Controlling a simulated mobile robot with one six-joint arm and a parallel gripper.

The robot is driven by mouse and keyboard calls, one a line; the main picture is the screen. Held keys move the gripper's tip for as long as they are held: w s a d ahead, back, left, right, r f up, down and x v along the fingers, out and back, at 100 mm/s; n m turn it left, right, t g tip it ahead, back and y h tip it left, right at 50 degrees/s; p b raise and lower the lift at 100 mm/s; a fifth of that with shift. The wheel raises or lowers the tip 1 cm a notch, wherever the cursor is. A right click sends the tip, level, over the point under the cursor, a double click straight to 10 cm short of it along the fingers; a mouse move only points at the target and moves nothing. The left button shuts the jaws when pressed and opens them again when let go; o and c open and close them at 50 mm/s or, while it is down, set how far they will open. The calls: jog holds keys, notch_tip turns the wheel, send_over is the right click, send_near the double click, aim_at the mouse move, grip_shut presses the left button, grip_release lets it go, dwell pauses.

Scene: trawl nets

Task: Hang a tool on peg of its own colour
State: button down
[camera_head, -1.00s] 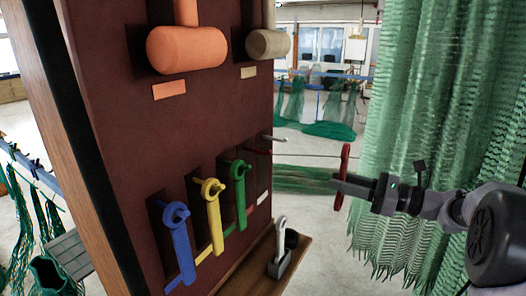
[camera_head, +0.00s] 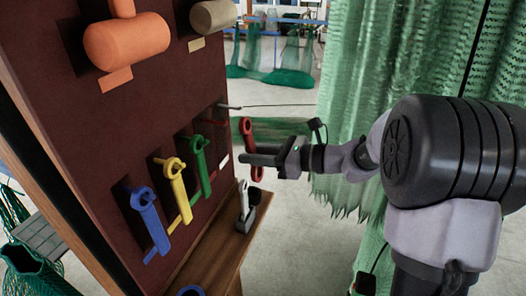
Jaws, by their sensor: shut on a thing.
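A red ring-ended tool (camera_head: 247,127) hangs upright in my gripper (camera_head: 246,159), which is shut on its middle. The gripper holds it just right of the dark red board (camera_head: 90,130), apart from it. A blue tool (camera_head: 150,225), a yellow tool (camera_head: 180,195) and a green tool (camera_head: 202,168) hang in a row on pegs of their own colours.
An orange mallet (camera_head: 128,42) and a tan mallet (camera_head: 213,16) hang higher on the board. A wooden ledge (camera_head: 205,262) below carries a dark holder with a pale tool (camera_head: 243,205) and a blue ring (camera_head: 190,291). A green net (camera_head: 355,110) hangs behind my arm.

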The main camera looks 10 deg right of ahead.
jog(key=x, duration=0.3)
jog(key=shift+w+a+r, duration=0.1)
jog(key=shift+a+r, duration=0.1)
jog(key=shift+a, duration=0.05)
jog(key=x, duration=0.4)
jog(key=shift+f, duration=0.1)
dwell(0.5)
jog(key=c, duration=1.1)
grip_release()
jog(key=shift+o, duration=0.2)
jog(key=shift+d, duration=0.1)
